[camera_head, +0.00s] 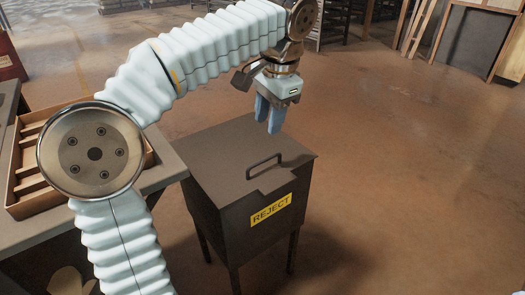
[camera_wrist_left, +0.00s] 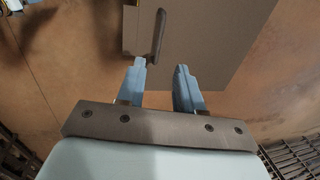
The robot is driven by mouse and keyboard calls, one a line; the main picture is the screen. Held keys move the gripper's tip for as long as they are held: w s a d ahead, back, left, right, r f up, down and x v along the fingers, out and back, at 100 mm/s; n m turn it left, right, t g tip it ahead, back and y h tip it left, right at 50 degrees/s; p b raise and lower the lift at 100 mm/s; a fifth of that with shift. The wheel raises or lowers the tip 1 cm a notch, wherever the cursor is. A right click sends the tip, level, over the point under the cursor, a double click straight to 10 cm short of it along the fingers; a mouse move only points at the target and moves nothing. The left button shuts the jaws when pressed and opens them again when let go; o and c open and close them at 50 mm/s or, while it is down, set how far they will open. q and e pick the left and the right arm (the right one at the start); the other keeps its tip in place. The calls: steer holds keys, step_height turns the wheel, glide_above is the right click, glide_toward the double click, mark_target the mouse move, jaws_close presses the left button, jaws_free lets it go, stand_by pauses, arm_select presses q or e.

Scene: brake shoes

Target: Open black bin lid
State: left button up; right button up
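The black bin (camera_head: 235,225) stands on legs on the floor, with a yellow REJECT label (camera_head: 271,209) on its front. Its flat lid (camera_head: 225,150) lies shut on top and also shows in the left wrist view (camera_wrist_left: 215,45). A bar handle (camera_head: 264,166) is raised near the lid's front edge; it shows in the left wrist view (camera_wrist_left: 159,35) just beyond the fingertips. My left gripper (camera_head: 268,124) points down above the lid, its blue fingers apart and empty, also seen in the left wrist view (camera_wrist_left: 160,65).
A grey table (camera_head: 170,165) with a wooden compartment tray (camera_head: 36,197) stands left of the bin. The brown floor (camera_head: 420,180) right of the bin is clear. Wooden frames and a cabinet (camera_head: 473,42) stand at the back right.

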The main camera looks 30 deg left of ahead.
mark_target(261, 161)
arm_select(q)
steer(key=f+b, duration=0.1)
steer(key=f, duration=0.2)
steer(key=a+f+b, duration=0.1)
steer(key=f, duration=0.3)
steer(key=a+f, duration=0.1)
steer(key=f, duration=0.3)
steer(key=shift+w+f+b, duration=0.2)
steer(key=shift+w+b, duration=0.2)
jaws_close()
stand_by(0.7)
